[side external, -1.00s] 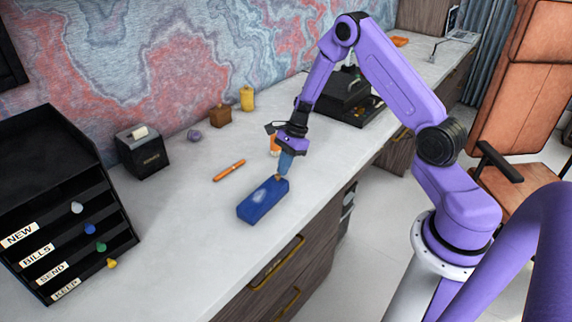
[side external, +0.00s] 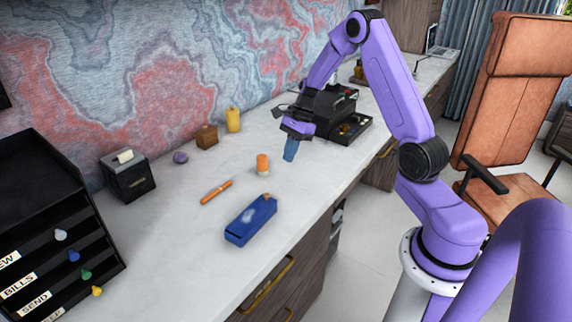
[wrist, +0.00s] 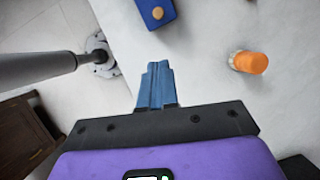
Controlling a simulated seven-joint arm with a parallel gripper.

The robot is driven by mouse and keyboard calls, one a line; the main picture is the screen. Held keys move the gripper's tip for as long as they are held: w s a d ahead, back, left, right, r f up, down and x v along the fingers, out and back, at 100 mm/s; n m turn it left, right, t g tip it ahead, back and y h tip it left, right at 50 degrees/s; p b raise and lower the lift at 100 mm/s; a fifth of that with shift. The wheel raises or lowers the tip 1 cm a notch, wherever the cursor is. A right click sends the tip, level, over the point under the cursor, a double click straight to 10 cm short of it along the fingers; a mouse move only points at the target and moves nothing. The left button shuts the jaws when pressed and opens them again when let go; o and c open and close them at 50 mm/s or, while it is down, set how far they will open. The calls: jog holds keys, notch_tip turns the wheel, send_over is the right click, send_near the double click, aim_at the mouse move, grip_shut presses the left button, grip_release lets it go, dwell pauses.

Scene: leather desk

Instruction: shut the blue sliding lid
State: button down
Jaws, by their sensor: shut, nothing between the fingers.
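The blue box (side external: 246,226) with its blue sliding lid (side external: 256,211) lies on the desk near the front edge. A small tan knob (side external: 266,197) sits at the lid's far end, and a pale patch marks the top. I make out no clear gap in the top. In the wrist view, only the box's knob end (wrist: 157,13) shows at the top edge; the rest is cut off. My gripper (side external: 289,155) is shut and empty, above the desk beyond the knob end and apart from the box. Its blue fingers (wrist: 155,70) are together in the wrist view.
An orange-capped bottle (side external: 262,164) stands near my gripper, left of it. An orange pen (side external: 216,192) lies left of the box. A black organiser (side external: 330,112) is behind my gripper. Black labelled shelves (side external: 50,205) stand at the left.

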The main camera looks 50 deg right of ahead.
aim_at(263, 204)
jog(key=x, duration=0.2)
jog(key=d+x, duration=0.1)
jog(key=x, duration=0.5)
jog(key=shift+d+f, duration=0.25)
jog(key=shift+f, duration=0.25)
jog(key=a, duration=0.3)
jog(key=shift+w+f, duration=0.3)
jog(key=shift+w, duration=0.1)
jog(key=shift+w+a, duration=0.1)
jog(key=shift+a, duration=0.5)
jog(key=a, duration=0.3)
jog(key=shift+a, duration=0.4)
jog(key=shift+d, duration=0.15)
